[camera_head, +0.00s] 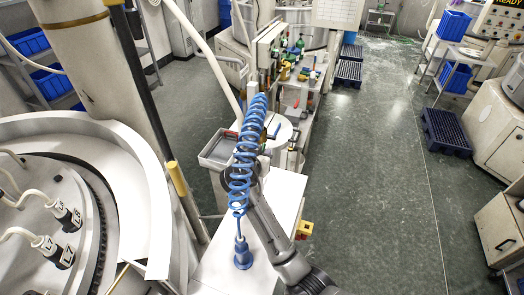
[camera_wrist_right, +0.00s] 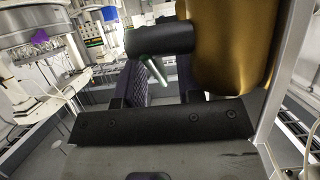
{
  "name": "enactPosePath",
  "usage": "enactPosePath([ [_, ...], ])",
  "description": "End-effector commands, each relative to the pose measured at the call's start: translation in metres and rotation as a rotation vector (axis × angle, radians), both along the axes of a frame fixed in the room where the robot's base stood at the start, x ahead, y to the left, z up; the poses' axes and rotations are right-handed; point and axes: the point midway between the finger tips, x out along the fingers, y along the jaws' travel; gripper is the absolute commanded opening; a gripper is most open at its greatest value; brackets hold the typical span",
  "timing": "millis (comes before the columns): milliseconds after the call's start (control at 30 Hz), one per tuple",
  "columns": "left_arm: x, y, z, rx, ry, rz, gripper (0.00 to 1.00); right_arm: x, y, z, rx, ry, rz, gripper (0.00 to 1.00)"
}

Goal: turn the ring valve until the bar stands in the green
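My right gripper (camera_head: 270,138) is at the end of the dark arm in the head view, partly hidden behind a blue coiled hose (camera_head: 240,172). In the right wrist view its two dark, ribbed fingers (camera_wrist_right: 164,82) stand apart with a gap between them. A black cylinder (camera_wrist_right: 160,39) crosses close in front of them and meets a large brass-coloured body (camera_wrist_right: 232,45). A thin pale green rod (camera_wrist_right: 156,70) shows by the gap. I cannot tell whether these are parts of the ring valve. No bar on a green zone can be made out. My left gripper is not in view.
A grey tray (camera_head: 217,150) and a white round plate (camera_head: 278,131) lie near the right gripper. A white bench top (camera_head: 280,190) is below it. A large round machine (camera_head: 130,185) fills the left. Open floor (camera_head: 380,200) lies to the right.

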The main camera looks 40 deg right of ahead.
Motion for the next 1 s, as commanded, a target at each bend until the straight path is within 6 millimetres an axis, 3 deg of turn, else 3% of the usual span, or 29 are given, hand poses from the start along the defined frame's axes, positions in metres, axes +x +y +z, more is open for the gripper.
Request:
enactPosePath([
  [533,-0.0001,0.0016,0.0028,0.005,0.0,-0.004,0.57,0.0061,-0.0108,-0.0055,0.001,0.0,0.0,0.34],
  [900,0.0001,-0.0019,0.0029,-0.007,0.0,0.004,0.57,0.0061,-0.0107,-0.0053,0.001,0.0,0.0,0.0],
  [1000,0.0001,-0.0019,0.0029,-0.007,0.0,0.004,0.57,0.006,-0.0106,-0.0053,0.001,0.0,0.0,0.0],
])
